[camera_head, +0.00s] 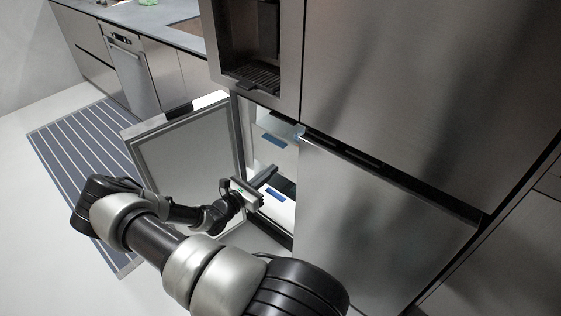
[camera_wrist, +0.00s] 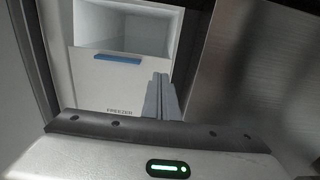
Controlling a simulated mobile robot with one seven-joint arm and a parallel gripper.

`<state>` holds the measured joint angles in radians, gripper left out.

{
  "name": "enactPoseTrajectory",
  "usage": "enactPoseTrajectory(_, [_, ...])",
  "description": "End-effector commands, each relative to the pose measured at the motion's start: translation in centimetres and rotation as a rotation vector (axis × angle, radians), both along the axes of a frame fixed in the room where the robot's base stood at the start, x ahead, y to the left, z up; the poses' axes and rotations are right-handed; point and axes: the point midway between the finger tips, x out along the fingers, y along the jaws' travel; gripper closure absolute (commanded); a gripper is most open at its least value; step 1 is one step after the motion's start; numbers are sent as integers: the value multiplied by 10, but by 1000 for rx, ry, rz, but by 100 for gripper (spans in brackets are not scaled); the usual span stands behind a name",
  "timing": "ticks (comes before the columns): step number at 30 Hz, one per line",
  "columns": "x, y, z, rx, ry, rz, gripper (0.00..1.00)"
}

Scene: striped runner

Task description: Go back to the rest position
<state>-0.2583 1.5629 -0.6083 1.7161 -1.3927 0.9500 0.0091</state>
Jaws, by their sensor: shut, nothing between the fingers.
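My gripper (camera_head: 268,178) is at the opening of the lower left fridge compartment, beside the inner side of its open door (camera_head: 190,150). In the wrist view its fingers (camera_wrist: 161,98) are together with nothing between them. They point at a white freezer drawer (camera_wrist: 110,82) with a blue handle strip and the word FREEZER. The head view shows the drawers (camera_head: 280,204) just beyond the fingers. I cannot tell whether the fingers touch the drawer. The rest position is not marked in view.
The open door stands left of my arm. A shut steel door (camera_head: 375,225) is close on the right. A water dispenser (camera_head: 255,60) is above. A striped runner (camera_head: 85,150) lies on the floor at left, with counter cabinets (camera_head: 140,65) behind it.

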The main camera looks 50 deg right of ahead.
Motion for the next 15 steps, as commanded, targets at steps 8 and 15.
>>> enactPoseTrajectory(8, [0,20,0,0,0,0,100])
enactPoseTrajectory(15, [-1,21,2,6,-10,-8,100])
